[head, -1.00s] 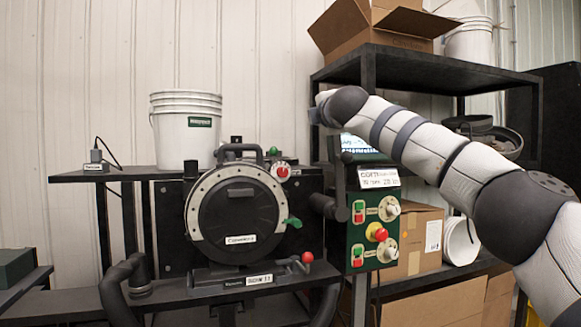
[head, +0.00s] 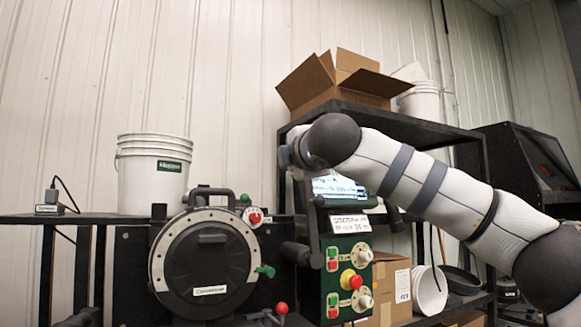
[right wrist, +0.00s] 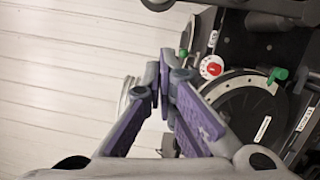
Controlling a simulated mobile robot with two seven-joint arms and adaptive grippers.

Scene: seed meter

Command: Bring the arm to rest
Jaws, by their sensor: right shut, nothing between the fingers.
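My right arm (head: 440,190) comes in from the right in the head view, raised in front of the shelf and screen. Its wrist end (head: 305,152) is at the upper left of the screen, and the gripper itself is mostly hidden there. In the right wrist view my right gripper (right wrist: 165,88) has its purple fingers together, with nothing between them. The round black seed meter disc (head: 208,262), with a pale ring, stands lower left of the wrist. It also shows behind the fingers in the right wrist view (right wrist: 240,115). My left gripper is not in view.
A control panel (head: 347,275) with knobs and buttons stands below the wrist, under a lit screen (head: 338,187). A white bucket (head: 153,175) stands on the left shelf. An open cardboard box (head: 335,85) is on the upper shelf. The wall space above the meter is clear.

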